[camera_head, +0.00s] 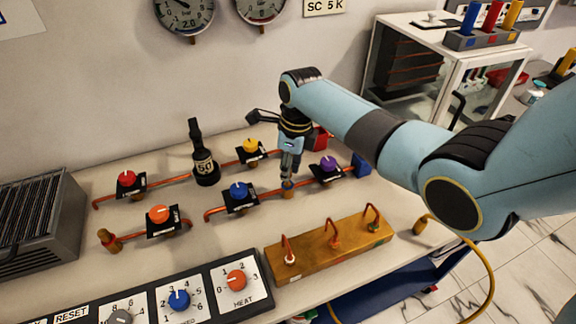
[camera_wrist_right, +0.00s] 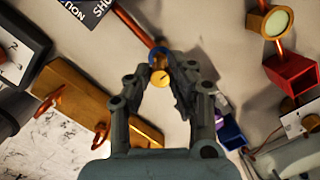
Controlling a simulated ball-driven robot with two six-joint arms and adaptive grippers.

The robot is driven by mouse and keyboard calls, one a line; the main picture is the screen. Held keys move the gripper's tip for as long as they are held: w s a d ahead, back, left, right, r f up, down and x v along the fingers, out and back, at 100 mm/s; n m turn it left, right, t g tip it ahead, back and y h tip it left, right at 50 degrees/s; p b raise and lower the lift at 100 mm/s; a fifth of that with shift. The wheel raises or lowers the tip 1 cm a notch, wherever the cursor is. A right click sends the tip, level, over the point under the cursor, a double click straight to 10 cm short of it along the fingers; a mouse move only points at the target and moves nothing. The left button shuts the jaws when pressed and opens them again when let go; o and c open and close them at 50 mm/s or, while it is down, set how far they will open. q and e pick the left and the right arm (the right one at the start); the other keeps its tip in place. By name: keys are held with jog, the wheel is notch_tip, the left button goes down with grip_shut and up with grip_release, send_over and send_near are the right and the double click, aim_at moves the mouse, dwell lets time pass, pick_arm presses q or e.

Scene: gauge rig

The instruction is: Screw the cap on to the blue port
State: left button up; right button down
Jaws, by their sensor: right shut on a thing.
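The cap is a small round brass-yellow disc (camera_wrist_right: 161,78) between the fingertips of my right gripper (camera_wrist_right: 158,84) in the wrist view. My right gripper (camera_head: 290,174) is shut on it and points down in the head view. The blue port is a pipe end with a blue ring (camera_wrist_right: 157,56), just beyond the cap in the wrist view. I cannot tell whether the cap touches the port. My left gripper is not in view.
A blue-knobbed valve (camera_head: 239,192) and a purple-knobbed valve (camera_head: 328,166) flank the port. A brass block with copper hooks (camera_head: 330,249) lies in front. A blue box (camera_head: 361,165) is to the right.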

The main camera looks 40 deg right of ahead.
dwell(0.4)
jog(key=shift+p, duration=0.45)
dwell(0.3)
jog(key=shift+p, duration=0.35)
jog(key=shift+f, duration=0.2)
jog(key=shift+f+b, duration=0.7)
jog(key=shift+f, duration=0.2)
jog(key=shift+f, duration=0.2)
dwell(0.8)
